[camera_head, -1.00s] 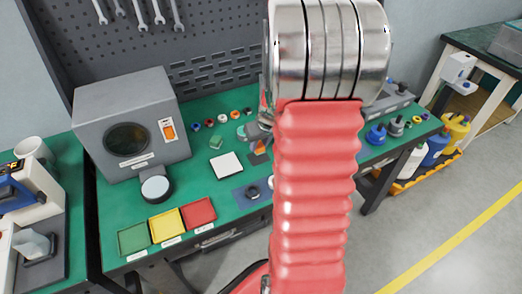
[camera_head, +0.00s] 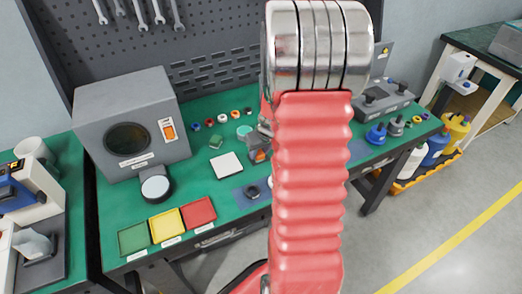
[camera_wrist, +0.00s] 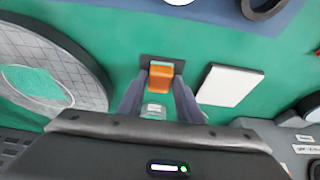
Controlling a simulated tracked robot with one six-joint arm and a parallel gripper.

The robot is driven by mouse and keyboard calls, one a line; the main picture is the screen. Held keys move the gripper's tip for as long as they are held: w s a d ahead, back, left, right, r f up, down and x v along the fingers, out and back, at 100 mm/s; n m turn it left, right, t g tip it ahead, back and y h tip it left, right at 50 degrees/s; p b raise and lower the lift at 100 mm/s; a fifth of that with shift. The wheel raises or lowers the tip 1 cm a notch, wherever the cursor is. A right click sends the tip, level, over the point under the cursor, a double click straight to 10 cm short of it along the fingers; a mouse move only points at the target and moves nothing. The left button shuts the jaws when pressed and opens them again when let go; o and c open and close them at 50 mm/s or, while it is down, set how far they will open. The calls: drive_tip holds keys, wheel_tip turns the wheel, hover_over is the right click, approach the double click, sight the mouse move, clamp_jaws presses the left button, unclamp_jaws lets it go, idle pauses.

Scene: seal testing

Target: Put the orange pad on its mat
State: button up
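The orange pad (camera_wrist: 160,86) is between the two fingers of my gripper (camera_wrist: 161,84) in the wrist view, and the fingers appear shut on it. A small dark square (camera_wrist: 146,62), which looks like the mat, shows at the fingertips, partly covered by the pad. I cannot tell whether the pad touches it. In the head view the pad (camera_head: 258,156) is a small orange patch near the middle of the green bench, just left of my red arm. My arm hides part of the gripper there.
A white square (camera_head: 227,166) lies just left of the pad. A blue mat (camera_head: 239,195) with a dark ring is nearer the front. Green, yellow and red squares (camera_head: 197,212) line the front left.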

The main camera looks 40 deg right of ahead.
drive_tip(key=o, duration=0.3)
drive_tip(key=shift+r, duration=0.1)
drive_tip(key=v, duration=1.2)
idle(0.8)
drive_tip(key=a+r+n, duration=0.1)
drive_tip(key=a+r, duration=0.3)
drive_tip(key=a, duration=0.4)
drive_tip(key=a+r+n, duration=0.1)
drive_tip(key=a+r, duration=0.3)
drive_tip(key=a, duration=0.4)
drive_tip(key=s+a+r, duration=0.2)
drive_tip(key=s+a, duration=0.3)
drive_tip(key=a, duration=0.1)
drive_tip(key=s+a+r+n+t+y, duration=0.1)
drive_tip(key=s+a+r, duration=0.1)
drive_tip(key=s+a, duration=0.4)
drive_tip(key=shift+a+r, duration=0.35)
drive_tip(key=shift+a, duration=0.5)
